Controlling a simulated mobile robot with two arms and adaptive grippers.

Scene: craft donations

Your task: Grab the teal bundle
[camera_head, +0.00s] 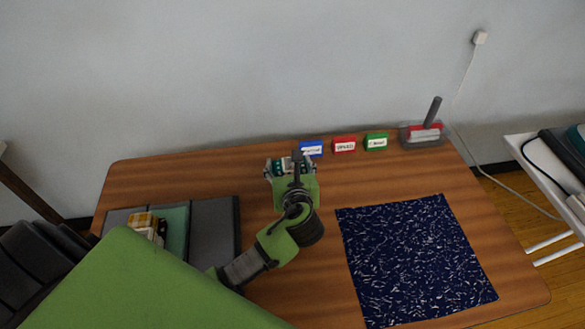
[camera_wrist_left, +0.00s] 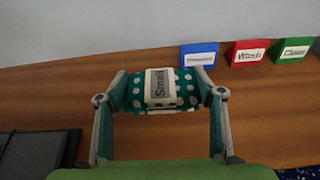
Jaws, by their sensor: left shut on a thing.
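The teal bundle is a roll with white dots and a pale label reading "Small"; it shows in the left wrist view (camera_wrist_left: 185,88). My left gripper (camera_wrist_left: 163,92) is shut on it, with one finger at each end of the roll. In the head view my left gripper (camera_head: 290,168) is over the back middle of the table, in front of the blue card block. The bundle (camera_head: 278,167) is partly hidden there by the gripper. Whether it touches the table is hard to tell. My right gripper is not in view.
Blue (camera_head: 311,149), red (camera_head: 344,144) and green (camera_head: 376,142) label blocks stand along the table's back edge. A dark speckled mat (camera_head: 415,260) lies right. A sectioned tray (camera_head: 216,225) holds a yellow-white bundle (camera_head: 143,223) at left.

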